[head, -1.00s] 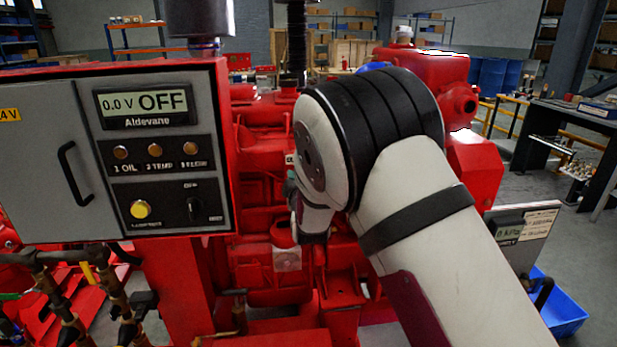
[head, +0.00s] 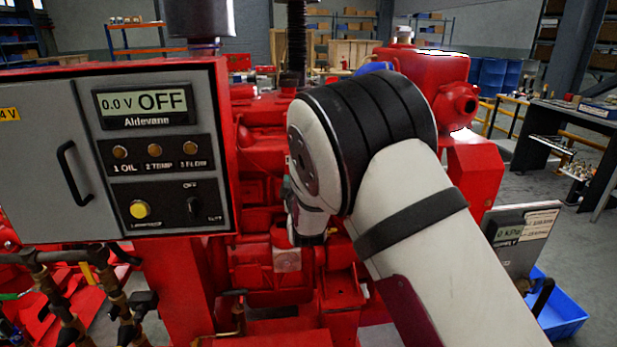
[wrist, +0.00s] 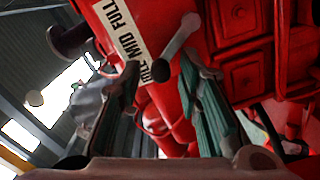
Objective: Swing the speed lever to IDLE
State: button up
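My gripper (wrist: 160,76) is open, with one finger on each side of the knob. I see gaps between the knob and both fingers, though depth is hard to judge. In the head view my arm hides the lever, and only a little of my gripper (head: 308,218) shows beside the red engine.
The grey control panel (head: 150,215) with an OFF display stands left of my arm. Red engine (head: 265,185) parts lie close around the gripper. A small gauge box (head: 522,235) and a blue bin (head: 565,310) are at the right. Brass pipes (head: 70,320) are at lower left.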

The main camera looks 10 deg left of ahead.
jog(key=shift+s, duration=0.15)
jog(key=p+v, duration=0.3)
jog(key=v, duration=0.2)
jog(key=shift+s+d+r+p, duration=0.1)
jog(key=shift+s+p, duration=0.2)
jog(key=shift+s, duration=0.05)
dwell(0.3)
